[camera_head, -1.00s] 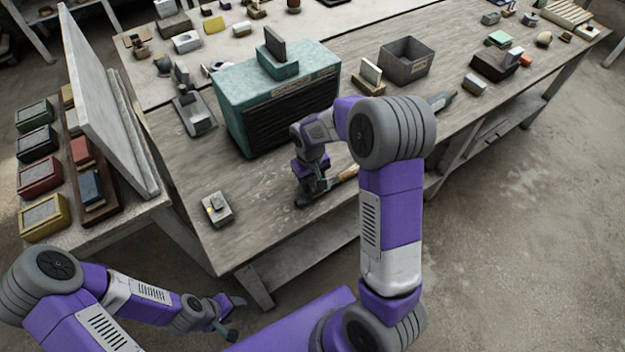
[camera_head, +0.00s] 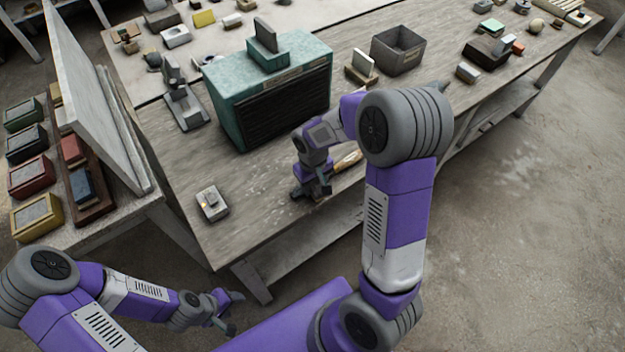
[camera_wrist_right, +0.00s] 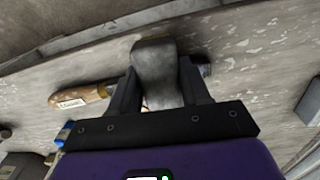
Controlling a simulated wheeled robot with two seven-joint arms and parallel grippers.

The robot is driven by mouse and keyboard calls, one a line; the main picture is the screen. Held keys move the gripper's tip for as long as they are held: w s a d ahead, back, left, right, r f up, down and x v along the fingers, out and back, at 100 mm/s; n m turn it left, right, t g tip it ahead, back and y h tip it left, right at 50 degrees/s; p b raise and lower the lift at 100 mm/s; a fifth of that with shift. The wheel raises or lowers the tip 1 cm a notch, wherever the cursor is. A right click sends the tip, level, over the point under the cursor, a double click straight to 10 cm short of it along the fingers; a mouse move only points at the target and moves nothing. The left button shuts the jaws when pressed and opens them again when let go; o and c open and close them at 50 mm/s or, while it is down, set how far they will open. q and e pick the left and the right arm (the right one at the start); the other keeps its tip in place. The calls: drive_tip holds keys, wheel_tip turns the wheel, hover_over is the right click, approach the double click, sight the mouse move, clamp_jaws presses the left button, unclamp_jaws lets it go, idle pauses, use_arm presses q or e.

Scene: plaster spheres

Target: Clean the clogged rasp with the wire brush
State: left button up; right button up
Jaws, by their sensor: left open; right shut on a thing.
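My right gripper (camera_head: 312,190) is low over the front part of the workbench, shut on a grey block-like thing (camera_wrist_right: 155,72) that stands up between its fingers. A tool with a light wooden handle (camera_head: 348,160) shows beside this gripper; the labelled handle (camera_wrist_right: 82,96) also shows left of the fingers in the right wrist view. The fingers hide the tool's middle, so I cannot tell which of the two is the rasp or the wire brush, or whether they touch. My left gripper (camera_head: 232,312) is open and empty, low in front of the bench.
A teal slatted cabinet (camera_head: 222,103) stands right behind my right gripper. A small grey block (camera_head: 212,201) lies to its left, with bare bench between. A grey open bin (camera_head: 400,60) stands further back. A side table with a pale leaning board (camera_head: 100,105) is at left.

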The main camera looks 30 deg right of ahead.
drive_tip(key=shift+w+r, duration=0.1)
drive_tip(key=shift+w, duration=0.95)
drive_tip(key=shift+w+p, duration=0.35)
drive_tip(key=shift+w, duration=0.9)
drive_tip(key=shift+s, duration=0.1)
drive_tip(key=shift+s, duration=2.2)
drive_tip(key=shift+w, duration=0.15)
